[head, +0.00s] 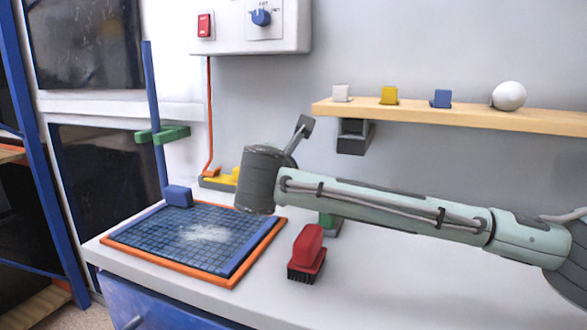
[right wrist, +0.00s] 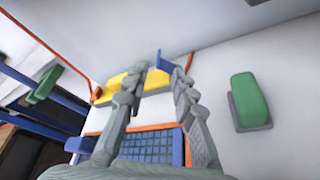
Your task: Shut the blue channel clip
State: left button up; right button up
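My right arm reaches in from the right in the head view, and its gripper (head: 303,127) is mostly hidden behind the wrist. In the right wrist view the gripper (right wrist: 159,72) is open, with nothing between its fingers. A blue upright piece (right wrist: 164,63), apparently the raised blue channel clip, stands at the right end of a yellow block, close to the right fingertip. Contact cannot be told. The yellow block (right wrist: 155,80) lies beyond the fingertips and partly shows in the head view (head: 222,177). The blue piece is hidden there behind my wrist. My left gripper is not in view.
A gridded panel (head: 160,238) with an orange and blue frame lies on the white table. A red brush (head: 308,248) stands right of it. A blue post (head: 153,100) carries a green clamp (head: 162,135). A green block (right wrist: 248,98) is at right. A wooden shelf (head: 450,113) holds small items.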

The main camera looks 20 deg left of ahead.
jog(key=shift+s, duration=0.1)
dwell(0.3)
jog(key=v, duration=1.2)
